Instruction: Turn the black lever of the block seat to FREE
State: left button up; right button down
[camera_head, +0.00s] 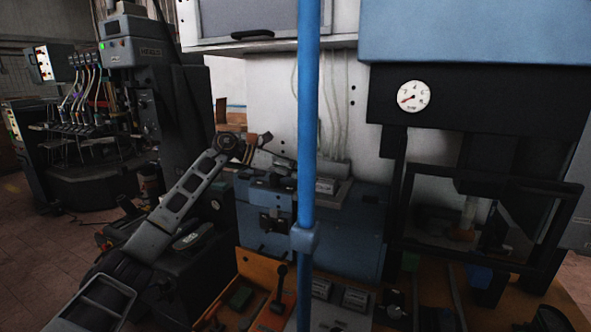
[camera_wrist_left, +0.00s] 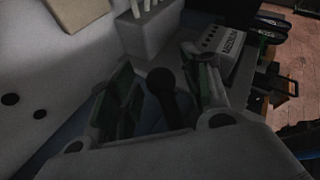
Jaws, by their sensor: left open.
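A black lever (camera_wrist_left: 161,82) with a round knob stands between the two open fingers of my left gripper (camera_wrist_left: 160,65) in the left wrist view. I cannot tell whether the fingers touch it. In the head view my left gripper (camera_head: 266,150) is above the back left of a blue-grey machine housing (camera_head: 345,240), and the lever there is hard to make out. The block seat and any FREE marking cannot be made out. My right gripper is not in view.
A blue vertical post (camera_head: 308,130) stands in front of the housing. Another black knobbed lever (camera_head: 281,272) stands on an orange panel (camera_head: 257,268) below. A dark framed guard (camera_head: 480,190) and a round gauge (camera_head: 413,96) are at right. A labelled pale block (camera_wrist_left: 222,47) lies beyond the fingers.

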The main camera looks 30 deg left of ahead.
pick_arm(q)
jog(key=shift+w+d, duration=0.1)
jog(key=shift+d, duration=0.05)
jog(key=shift+c, duration=0.5)
grip_shut()
